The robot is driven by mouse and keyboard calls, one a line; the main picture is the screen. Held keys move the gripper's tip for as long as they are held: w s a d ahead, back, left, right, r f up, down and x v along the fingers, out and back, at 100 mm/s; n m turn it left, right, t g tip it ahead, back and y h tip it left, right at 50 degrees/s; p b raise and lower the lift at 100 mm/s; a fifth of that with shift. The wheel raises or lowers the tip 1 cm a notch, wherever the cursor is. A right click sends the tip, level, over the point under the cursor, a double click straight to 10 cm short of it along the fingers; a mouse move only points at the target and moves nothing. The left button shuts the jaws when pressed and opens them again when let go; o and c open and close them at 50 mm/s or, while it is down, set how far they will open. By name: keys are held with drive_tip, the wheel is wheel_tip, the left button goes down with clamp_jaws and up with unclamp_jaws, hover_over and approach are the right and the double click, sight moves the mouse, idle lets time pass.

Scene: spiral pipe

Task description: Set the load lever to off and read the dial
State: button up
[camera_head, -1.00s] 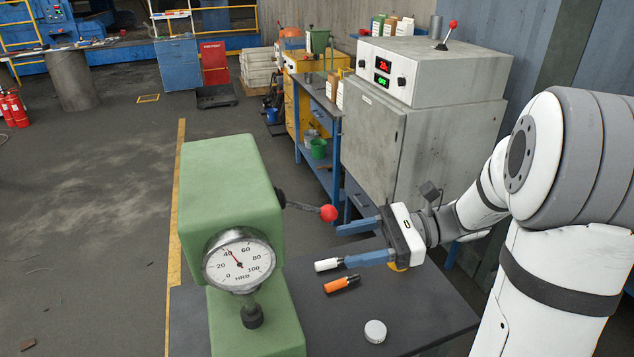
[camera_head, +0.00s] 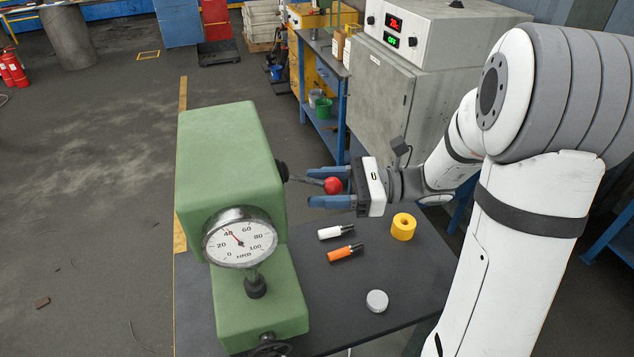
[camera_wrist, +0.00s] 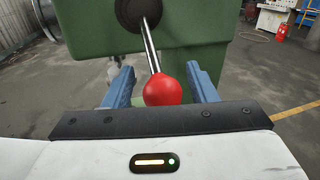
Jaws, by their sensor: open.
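A green hardness tester (camera_head: 228,160) stands on a dark table. Its load lever is a thin rod with a red ball knob (camera_head: 333,186), sticking out from the right side of the head. In the wrist view the knob (camera_wrist: 168,86) sits between the blue fingers of my gripper (camera_wrist: 161,88), with gaps on both sides. My gripper (camera_head: 318,188) is open around the knob. The round white dial (camera_head: 240,242) on the tester's front is marked 0 to 100 HRB. Its red needle points near 40, up and left.
On the table (camera_head: 410,265) lie a white marker-like piece (camera_head: 334,231), an orange one (camera_head: 345,253), a yellow ring (camera_head: 403,226) and a pale round disc (camera_head: 377,300). A grey cabinet with red and green displays (camera_head: 393,31) stands behind. Floor at left is open.

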drive_tip(key=shift+a, duration=0.2)
drive_tip(key=shift+f, duration=0.15)
clamp_jaws()
idle(0.3)
